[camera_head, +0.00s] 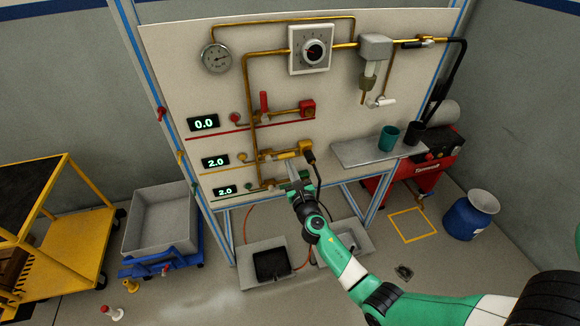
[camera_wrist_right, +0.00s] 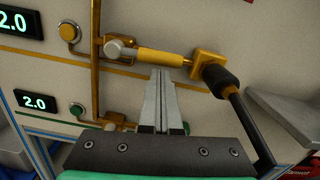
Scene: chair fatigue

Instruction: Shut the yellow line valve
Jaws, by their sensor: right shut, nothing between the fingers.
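The yellow line valve's lever (camera_head: 284,154) lies nearly level along its brass pipe on the panel, and it also shows in the right wrist view (camera_wrist_right: 158,57). Its pivot end is at the left and a yellow block (camera_wrist_right: 212,66) with a black hose is at the right. The yellow line's display (camera_head: 215,162) reads 2.0. My right gripper (camera_head: 293,172) is shut and empty, its fingertips (camera_wrist_right: 161,74) just below the lever. I cannot tell whether they touch it. My left gripper is not in view.
Above, the red line has an upright red lever (camera_head: 264,103) and a display (camera_head: 203,123) reading 0.0. Below, the green line's display (camera_head: 225,190) reads 2.0, and my gripper partly covers that line. A shelf (camera_head: 350,152) with two cups stands at the right.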

